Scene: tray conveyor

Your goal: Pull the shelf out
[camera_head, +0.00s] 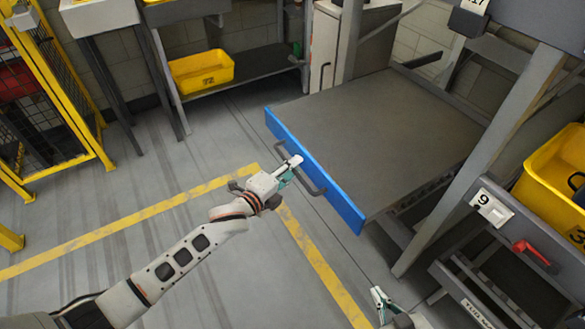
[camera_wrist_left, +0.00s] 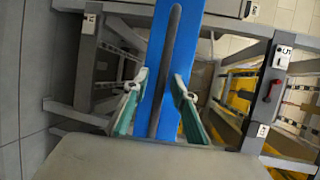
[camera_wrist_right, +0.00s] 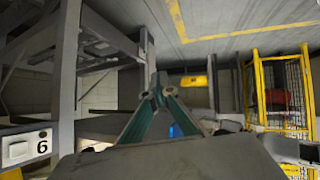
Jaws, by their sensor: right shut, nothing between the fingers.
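The shelf (camera_head: 385,125) is a flat dark grey board with a blue front edge (camera_head: 338,196) and a dark bar handle (camera_head: 315,187). It juts out level from its rack at the upper right. My left gripper (camera_head: 290,171) is at the handle, toward its far end. In the left wrist view its fingers (camera_wrist_left: 160,80) stand apart, with the handle bar (camera_wrist_left: 168,75) and blue front between them in the picture; contact cannot be told. My right gripper (camera_head: 379,298) is shut and empty, low in front of the shelf; it also shows in the right wrist view (camera_wrist_right: 156,88).
A rack with a "9" label (camera_head: 483,198) and a red lever stands at the right, below a yellow bin (camera_head: 552,165). Another yellow bin (camera_head: 203,70) lies on a low shelf at the back. A yellow fence (camera_head: 75,105) is at the left. The floor before the shelf is clear.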

